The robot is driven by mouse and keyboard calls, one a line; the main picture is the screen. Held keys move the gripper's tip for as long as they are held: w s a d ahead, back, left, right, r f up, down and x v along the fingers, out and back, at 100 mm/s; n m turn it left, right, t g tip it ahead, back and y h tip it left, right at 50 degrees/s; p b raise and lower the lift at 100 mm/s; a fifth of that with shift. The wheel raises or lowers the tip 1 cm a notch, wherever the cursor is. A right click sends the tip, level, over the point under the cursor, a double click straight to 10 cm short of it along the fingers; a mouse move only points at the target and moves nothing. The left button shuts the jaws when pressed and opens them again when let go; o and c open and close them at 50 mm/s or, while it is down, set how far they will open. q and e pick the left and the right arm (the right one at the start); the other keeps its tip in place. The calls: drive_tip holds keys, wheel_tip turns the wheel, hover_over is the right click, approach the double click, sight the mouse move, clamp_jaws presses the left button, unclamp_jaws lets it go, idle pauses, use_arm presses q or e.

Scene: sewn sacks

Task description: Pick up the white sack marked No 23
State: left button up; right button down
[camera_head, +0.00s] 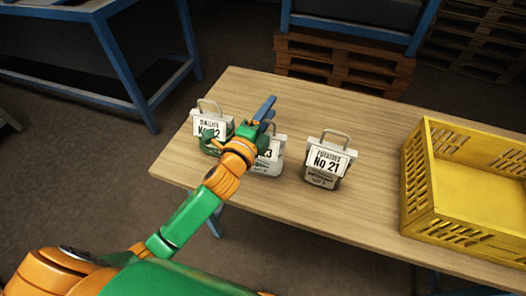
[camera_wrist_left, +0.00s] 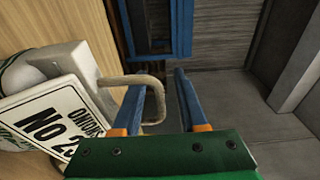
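That handle belongs to a sack with a label (camera_wrist_left: 45,120) whose last digit is cut off. I cannot tell whether the fingers touch the handle.
A sack marked No 22 (camera_head: 209,127) stands close on the left, partly behind my arm. A sack marked No 21 (camera_head: 329,160) stands on the right. A yellow crate (camera_head: 440,220) sits at the table's right end. The wooden table (camera_head: 370,120) is clear behind the sacks.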

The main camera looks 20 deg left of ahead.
use_arm(q)
clamp_jaws()
drive_tip(key=shift+s+r, duration=0.1)
idle(1.1)
